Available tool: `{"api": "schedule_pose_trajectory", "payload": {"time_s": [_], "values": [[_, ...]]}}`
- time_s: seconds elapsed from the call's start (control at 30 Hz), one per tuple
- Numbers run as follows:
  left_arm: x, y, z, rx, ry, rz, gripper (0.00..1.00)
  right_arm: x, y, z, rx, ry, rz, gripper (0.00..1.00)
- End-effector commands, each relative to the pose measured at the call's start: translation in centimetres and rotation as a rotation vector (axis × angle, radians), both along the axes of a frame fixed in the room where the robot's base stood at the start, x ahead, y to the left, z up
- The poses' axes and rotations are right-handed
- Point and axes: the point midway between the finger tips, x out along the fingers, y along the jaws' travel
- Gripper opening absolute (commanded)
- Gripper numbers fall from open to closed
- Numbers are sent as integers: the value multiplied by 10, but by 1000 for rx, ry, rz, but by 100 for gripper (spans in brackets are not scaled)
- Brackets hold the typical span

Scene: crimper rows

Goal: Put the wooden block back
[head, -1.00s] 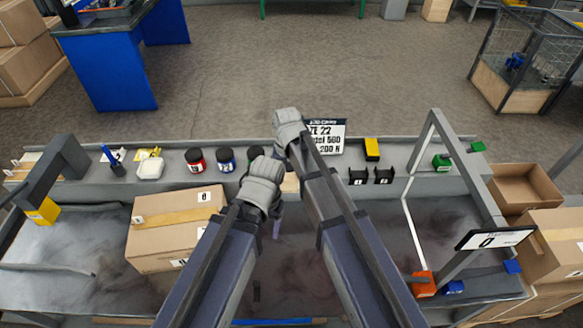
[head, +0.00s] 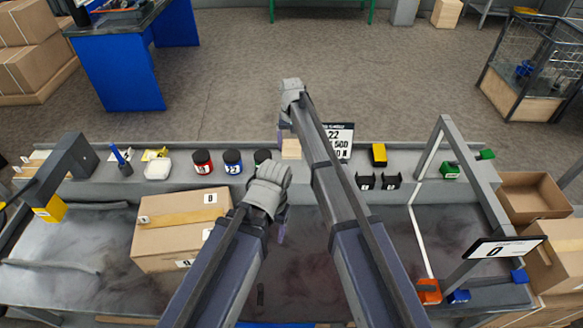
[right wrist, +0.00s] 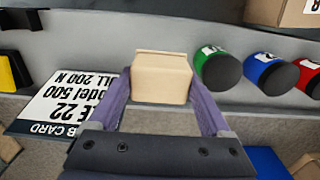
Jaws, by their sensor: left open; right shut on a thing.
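The wooden block (head: 291,149) is pale and box-shaped. It shows at the grey ledge, between the dark jars and the white job card. My right gripper (head: 289,140) is shut on it, and in the right wrist view the block (right wrist: 162,78) sits between the two purple fingers (right wrist: 160,100). I cannot tell whether the block touches the ledge. My left gripper (head: 281,234) is open and empty over the dark worktop, below the ledge; its fingers are mostly hidden by its wrist.
On the grey ledge (head: 325,172) stand a red jar (head: 203,162), a blue jar (head: 232,161) and a green jar (right wrist: 217,68). The job card (head: 341,138) is right of the block. A cardboard box (head: 180,232) stands on the worktop at left. Black holders (head: 377,182) sit to the right.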

Motion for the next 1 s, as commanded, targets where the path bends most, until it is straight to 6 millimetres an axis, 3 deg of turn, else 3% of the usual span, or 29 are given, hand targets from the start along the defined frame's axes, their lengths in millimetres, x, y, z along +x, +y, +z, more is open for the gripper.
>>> {"api": "schedule_pose_trajectory", "payload": {"time_s": [0.03,0.3,0.57,0.9,1.0], "values": [[0,0,-14,0,0,0,71,0,0,-14,0,0,0,38],[0,0,-52,0,0,0,71,0,0,-52,0,0,0,38],[0,0,-54,0,0,0,71,0,0,-54,0,0,0,38],[0,0,-90,0,0,0,71,0,0,-90,0,0,0,38],[0,0,-91,0,0,0,71,0,0,-91,0,0,0,38]]}}
